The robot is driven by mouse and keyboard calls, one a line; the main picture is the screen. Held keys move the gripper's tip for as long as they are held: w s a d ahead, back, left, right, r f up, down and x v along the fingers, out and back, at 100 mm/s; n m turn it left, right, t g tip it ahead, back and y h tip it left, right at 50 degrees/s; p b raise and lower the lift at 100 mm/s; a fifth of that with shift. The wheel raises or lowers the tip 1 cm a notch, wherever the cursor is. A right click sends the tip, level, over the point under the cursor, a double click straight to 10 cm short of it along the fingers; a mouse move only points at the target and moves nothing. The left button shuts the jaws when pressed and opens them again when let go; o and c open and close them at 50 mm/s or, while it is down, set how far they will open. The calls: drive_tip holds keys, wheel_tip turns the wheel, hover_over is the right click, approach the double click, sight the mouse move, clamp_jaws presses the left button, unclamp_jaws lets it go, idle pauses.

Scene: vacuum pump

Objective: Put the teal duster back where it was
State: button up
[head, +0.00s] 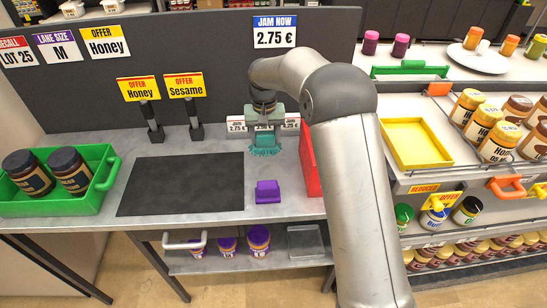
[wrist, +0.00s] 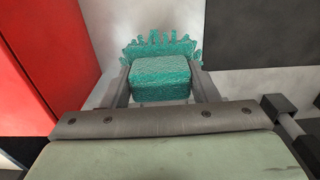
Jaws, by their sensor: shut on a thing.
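The teal duster (head: 265,145) is at the back of the grey counter, in front of the small price cards. In the wrist view the duster (wrist: 160,78) has a block-shaped body between my two fingers and a frilly fringe beyond it. My gripper (wrist: 160,85) is shut on the block. In the head view my gripper (head: 264,128) points down at the duster, and my arm comes in from the right. I cannot tell whether the fringe touches the counter.
A red box (head: 308,160) stands close to the right of the duster. A purple object (head: 267,191) lies nearer the front. A dark mat (head: 182,186) and a green crate (head: 102,176) of jars are to the left. Two sign holders (head: 152,125) stand at the back left.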

sight(265, 151)
drive_tip(key=shift+a+f, duration=0.2)
drive_tip(key=shift+f, duration=0.9)
drive_tip(key=shift+f+p, duration=0.4)
drive_tip(key=shift+f, duration=1.8)
drive_tip(key=o, duration=1)
drive_tip(key=shift+c, duration=0.2)
wheel_tip(265, 151, up, 12)
drive_tip(key=shift+d+r+b, duration=0.1)
drive_tip(key=shift+r+b, duration=0.1)
drive_tip(key=shift+b, duration=0.55)
